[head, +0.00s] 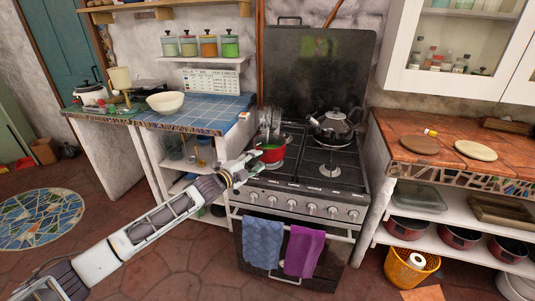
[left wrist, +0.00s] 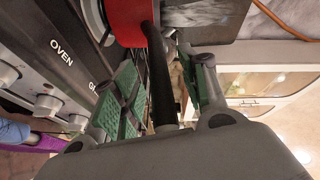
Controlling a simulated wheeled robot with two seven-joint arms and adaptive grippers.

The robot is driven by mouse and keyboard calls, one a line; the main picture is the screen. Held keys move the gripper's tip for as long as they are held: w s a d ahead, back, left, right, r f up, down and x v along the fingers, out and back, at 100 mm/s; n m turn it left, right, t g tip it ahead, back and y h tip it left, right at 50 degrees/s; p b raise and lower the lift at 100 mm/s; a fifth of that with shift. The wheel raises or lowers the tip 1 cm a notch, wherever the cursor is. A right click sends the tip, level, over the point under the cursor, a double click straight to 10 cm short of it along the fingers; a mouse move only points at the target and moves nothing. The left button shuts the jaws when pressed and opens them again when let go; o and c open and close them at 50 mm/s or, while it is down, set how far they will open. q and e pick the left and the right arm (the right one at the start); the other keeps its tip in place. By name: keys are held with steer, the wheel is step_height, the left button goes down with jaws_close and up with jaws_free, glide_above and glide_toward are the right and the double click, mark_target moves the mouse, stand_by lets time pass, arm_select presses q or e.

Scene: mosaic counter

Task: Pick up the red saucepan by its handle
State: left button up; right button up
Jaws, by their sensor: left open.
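The red saucepan (head: 272,156) stands on the left side of the stove top, with green contents and steam above it. Its red side also shows at the top of the left wrist view (left wrist: 124,22). My left gripper (head: 242,168) is at the pan's near left side, over the stove's front left. In the left wrist view the black handle (left wrist: 158,75) runs between the two green-padded fingers of my open left gripper (left wrist: 165,88), with visible space on either side. My right gripper is not in view.
A kettle (head: 336,128) stands at the stove's back right. Blue (head: 263,243) and purple (head: 304,251) towels hang on the oven rail, below the knobs. Blue-tiled (head: 215,108) and orange-tiled (head: 455,138) counters flank the stove. The front right burner is clear.

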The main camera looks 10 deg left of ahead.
arm_select(q)
steer(key=shift+w+d, duration=0.15)
steer(key=shift+w, duration=0.1)
stand_by(0.3)
jaws_close()
stand_by(0.4)
steer(key=shift+r, duration=0.2)
